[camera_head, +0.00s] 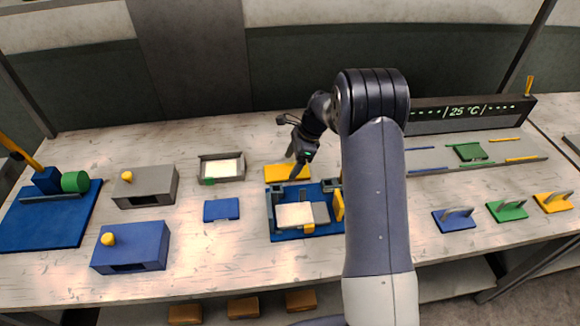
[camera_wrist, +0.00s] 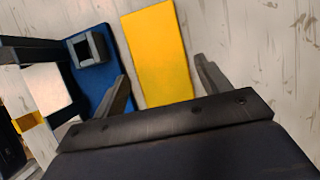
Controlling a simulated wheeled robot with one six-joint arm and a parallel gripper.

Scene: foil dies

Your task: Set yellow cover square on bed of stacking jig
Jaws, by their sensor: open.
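The yellow cover (camera_head: 280,172) is a flat yellow plate lying on the table just behind the stacking jig. It also shows in the wrist view (camera_wrist: 158,55), between my two fingers. The stacking jig (camera_head: 285,237) has a blue base with dark corner posts, and a pale sheet (camera_head: 295,214) lies on its bed. In the wrist view the jig's blue base (camera_wrist: 95,90) is at the left, beside the cover. My gripper (camera_head: 297,172) is open, with its fingers over the cover and nothing held. I cannot tell its exact height above the cover.
A blue plate (camera_head: 221,209) and a grey tray (camera_head: 240,168) lie left of the jig. Grey (camera_head: 150,187) and blue (camera_head: 140,250) boxes stand further left. Blue, green and yellow handled pieces (camera_head: 507,211) sit at the right. A yellow clamp-like piece (camera_head: 338,206) stands at the jig's right side.

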